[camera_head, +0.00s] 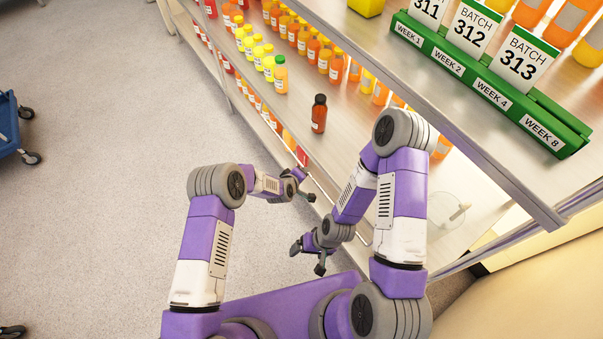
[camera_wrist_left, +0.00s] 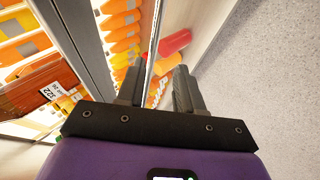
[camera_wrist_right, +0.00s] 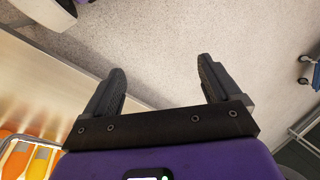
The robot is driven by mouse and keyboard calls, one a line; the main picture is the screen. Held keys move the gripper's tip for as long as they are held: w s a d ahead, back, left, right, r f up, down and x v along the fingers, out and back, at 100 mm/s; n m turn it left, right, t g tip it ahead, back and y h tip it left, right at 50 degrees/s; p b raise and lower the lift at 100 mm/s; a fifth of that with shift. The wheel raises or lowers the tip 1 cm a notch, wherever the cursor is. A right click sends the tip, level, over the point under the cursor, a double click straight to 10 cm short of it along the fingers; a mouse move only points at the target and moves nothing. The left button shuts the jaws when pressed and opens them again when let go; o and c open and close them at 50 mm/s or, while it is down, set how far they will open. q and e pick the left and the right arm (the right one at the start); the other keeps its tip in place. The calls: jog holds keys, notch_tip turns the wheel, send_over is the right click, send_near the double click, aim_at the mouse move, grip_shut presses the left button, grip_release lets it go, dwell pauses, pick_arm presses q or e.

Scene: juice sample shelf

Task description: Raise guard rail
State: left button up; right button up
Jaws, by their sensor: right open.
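The guard rail (camera_wrist_left: 154,45) is a thin metal bar along the shelf's front edge. In the left wrist view it runs lengthwise between my left gripper's fingers, close to the left one. My left gripper (camera_head: 304,184) is at the shelf front in the head view. It also shows in the left wrist view (camera_wrist_left: 160,92), with its fingers apart. My right gripper (camera_head: 308,258) is open and empty, lower in the head view and away from the shelf. The right wrist view shows its spread fingers (camera_wrist_right: 160,78) over floor. My right arm hides part of the shelf front.
A green batch-label stand (camera_head: 490,85) is on the upper shelf. A blue cart (camera_head: 10,125) stands far left. The floor (camera_head: 100,150) between is clear.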

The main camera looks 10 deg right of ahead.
pick_arm(q)
jog(key=p+v, duration=0.1)
jog(key=v, duration=0.5)
jog(key=shift+p, duration=0.35)
